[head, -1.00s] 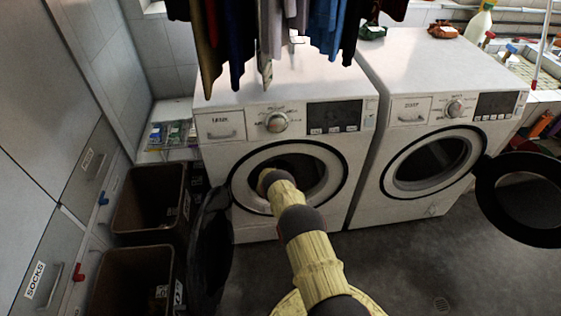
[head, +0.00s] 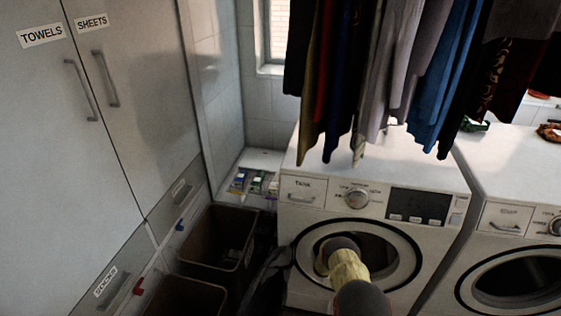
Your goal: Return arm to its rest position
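My arm (head: 349,268) reaches forward from the bottom of the head view. Its far end is at the round door opening of the left washing machine (head: 318,217). My gripper is not visible; the end of the arm and the machine's opening hide it. I cannot tell whether it holds anything. The machine's dark door (head: 262,277) stands open to the left of the opening.
Clothes (head: 425,70) hang above the machines. A second washing machine (head: 497,160) stands at the right. Two brown bins (head: 212,268) and a tall cabinet (head: 130,110) labelled TOWELS and SHEETS are on the left. A small shelf (head: 262,160) holds packets.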

